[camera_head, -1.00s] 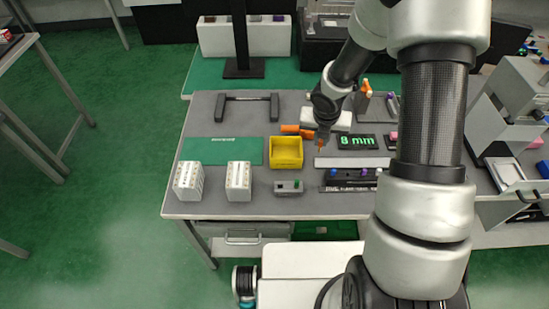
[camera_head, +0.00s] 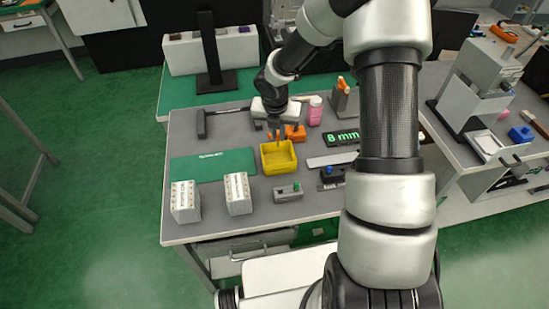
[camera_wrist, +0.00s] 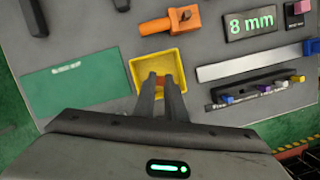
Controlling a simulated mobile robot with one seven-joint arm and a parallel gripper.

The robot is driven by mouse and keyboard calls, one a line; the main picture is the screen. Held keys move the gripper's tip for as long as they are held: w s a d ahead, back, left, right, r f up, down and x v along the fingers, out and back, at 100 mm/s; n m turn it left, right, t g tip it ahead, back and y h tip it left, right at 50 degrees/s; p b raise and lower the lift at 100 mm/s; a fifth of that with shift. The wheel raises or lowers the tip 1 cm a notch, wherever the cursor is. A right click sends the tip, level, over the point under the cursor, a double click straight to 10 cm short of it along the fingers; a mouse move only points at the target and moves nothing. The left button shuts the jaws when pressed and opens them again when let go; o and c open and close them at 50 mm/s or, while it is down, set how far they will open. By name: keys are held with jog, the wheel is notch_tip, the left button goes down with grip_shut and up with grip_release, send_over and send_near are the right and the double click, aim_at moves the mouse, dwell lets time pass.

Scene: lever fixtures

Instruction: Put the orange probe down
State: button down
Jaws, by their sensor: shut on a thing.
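My gripper (camera_wrist: 166,84) is shut on the orange probe (camera_wrist: 162,79). Only a small part of the probe shows between the fingertips; the rest is hidden. The gripper is over the yellow open box (camera_wrist: 137,70), and in the head view it (camera_head: 278,137) points down at the far side of that box (camera_head: 279,169). I cannot tell whether the probe's lower end is above the box floor or touching it.
An orange holder (camera_wrist: 172,23) lies just beyond the box. A green mat (camera_wrist: 68,92) is to the left. The "8 mm" display (camera_wrist: 250,22), a pale bar (camera_wrist: 240,65) and a dark rack (camera_wrist: 255,90) are to the right. White blocks (camera_head: 238,194) stand at the front.

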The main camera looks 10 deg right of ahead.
notch_tip(320, 180, down, 8)
jog(key=shift+b, duration=0.75)
jog(key=shift+f, duration=0.15)
jog(key=c, duration=1.8)
grip_release()
